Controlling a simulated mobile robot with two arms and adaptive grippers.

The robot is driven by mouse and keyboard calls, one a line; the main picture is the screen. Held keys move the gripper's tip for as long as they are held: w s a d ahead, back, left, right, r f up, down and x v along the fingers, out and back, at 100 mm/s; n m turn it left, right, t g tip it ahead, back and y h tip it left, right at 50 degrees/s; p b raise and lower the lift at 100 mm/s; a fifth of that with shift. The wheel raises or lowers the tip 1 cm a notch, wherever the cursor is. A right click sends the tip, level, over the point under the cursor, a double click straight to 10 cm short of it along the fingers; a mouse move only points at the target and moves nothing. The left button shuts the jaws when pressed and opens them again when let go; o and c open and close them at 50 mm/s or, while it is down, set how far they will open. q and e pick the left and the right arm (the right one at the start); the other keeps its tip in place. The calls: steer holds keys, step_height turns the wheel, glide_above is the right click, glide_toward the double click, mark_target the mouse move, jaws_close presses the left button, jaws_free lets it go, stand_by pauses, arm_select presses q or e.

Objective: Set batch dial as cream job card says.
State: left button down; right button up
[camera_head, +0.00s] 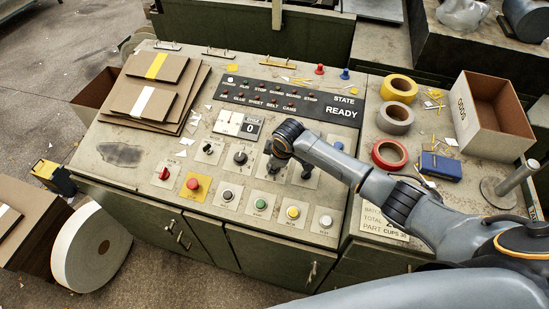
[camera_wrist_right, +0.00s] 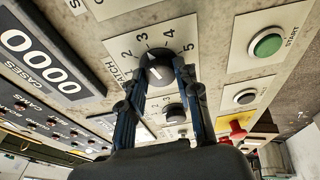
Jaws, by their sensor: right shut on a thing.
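The batch dial (camera_wrist_right: 158,66) is a dark round knob with a white pointer line on a cream plate numbered 1 to 5. The pointer appears to aim near the 3. My right gripper (camera_wrist_right: 160,72) is shut on this knob, with one finger on each side. In the head view my right gripper (camera_head: 274,166) reaches down onto the panel and mostly hides the dial. The cream job card (camera_head: 372,224) lies at the panel's right front. Its words BATCH, TOTAL and PART CUPS show in part; my right arm covers the batch value. My left gripper is not in view.
Close by are a red mushroom button (camera_head: 193,184), a green start button (camera_head: 261,204), a yellow button (camera_head: 293,212) and other knobs. The state display (camera_head: 341,113) reads READY. Tape rolls (camera_head: 389,154), a blue box (camera_head: 440,166) and an open carton (camera_head: 490,120) stand at right.

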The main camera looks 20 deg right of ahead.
steer(key=shift+m+p, duration=0.35)
steer(key=shift+m, duration=0.25)
steer(key=shift+f, duration=0.1)
steer(key=o, duration=1.1)
steer(key=shift+o, duration=0.2)
steer(key=v, duration=1.2)
steer(key=shift+s+a, duration=0.1)
